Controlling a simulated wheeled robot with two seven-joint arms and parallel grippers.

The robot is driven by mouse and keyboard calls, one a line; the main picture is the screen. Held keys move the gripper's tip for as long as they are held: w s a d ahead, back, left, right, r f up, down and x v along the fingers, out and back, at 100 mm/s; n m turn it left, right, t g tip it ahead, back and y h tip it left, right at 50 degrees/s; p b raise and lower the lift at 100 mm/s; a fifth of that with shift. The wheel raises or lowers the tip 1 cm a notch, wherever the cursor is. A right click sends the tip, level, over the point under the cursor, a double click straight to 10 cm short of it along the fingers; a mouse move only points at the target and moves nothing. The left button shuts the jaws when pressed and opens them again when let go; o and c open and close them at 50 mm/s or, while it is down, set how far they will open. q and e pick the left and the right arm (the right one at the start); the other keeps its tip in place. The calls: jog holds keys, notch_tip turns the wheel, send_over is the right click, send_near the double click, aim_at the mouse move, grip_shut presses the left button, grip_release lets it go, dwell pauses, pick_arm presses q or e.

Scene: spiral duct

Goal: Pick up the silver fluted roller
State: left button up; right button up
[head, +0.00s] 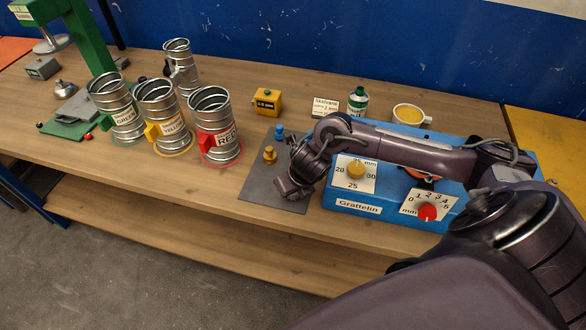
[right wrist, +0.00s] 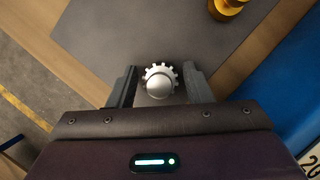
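The silver fluted roller (right wrist: 159,82) shows end-on in the right wrist view, with a toothed rim and a smooth round face. It is over the grey mat. My right gripper (right wrist: 160,88) is open, with one finger on each side of the roller and a narrow gap visible at both sides. In the head view my right gripper (head: 284,189) is low over the front of the grey mat (head: 262,190), and it hides the roller there. My left gripper is not in view.
A brass piece (head: 269,154) and a blue piece (head: 279,132) stand on the mat behind my gripper. The blue Grattelin box (head: 385,208) is close on the right. Several metal ducts, including the red-labelled one (head: 222,158), stand to the left.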

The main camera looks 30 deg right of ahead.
grip_shut()
